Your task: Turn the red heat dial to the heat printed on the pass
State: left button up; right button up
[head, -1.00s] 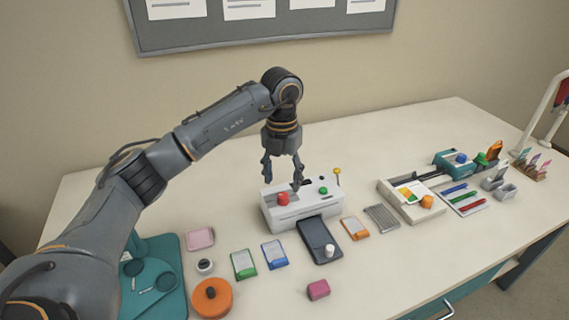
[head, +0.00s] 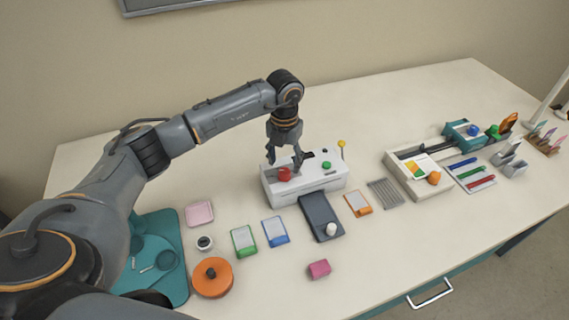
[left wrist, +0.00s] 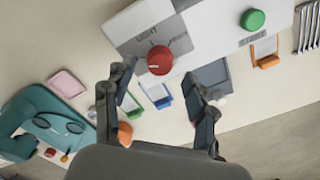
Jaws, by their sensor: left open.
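The red heat dial (head: 284,174) sits on the left part of the white laminator (head: 315,187). My left gripper (head: 286,157) is open, pointing down just over the dial. In the left wrist view its fingers (left wrist: 158,80) are spread to either side of the dial, apparently not gripping it. Cards with green (head: 244,241), blue (head: 275,231) and orange (head: 357,203) edges lie in front; their print is unreadable. My right gripper is not in view.
A green knob (head: 326,165) and a yellow-topped lever (head: 341,143) are on the laminator's right. A dark tray (head: 319,214) lies before it.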

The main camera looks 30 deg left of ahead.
aim_at(285, 171)
pick_arm(q)
notch_tip(285, 171, down, 2)
jog(key=shift+f, duration=0.1)
jog(key=shift+f+p, duration=0.3)
jog(key=shift+f, duration=0.2)
jog(key=c, duration=1.1)
jog(key=shift+c, duration=0.2)
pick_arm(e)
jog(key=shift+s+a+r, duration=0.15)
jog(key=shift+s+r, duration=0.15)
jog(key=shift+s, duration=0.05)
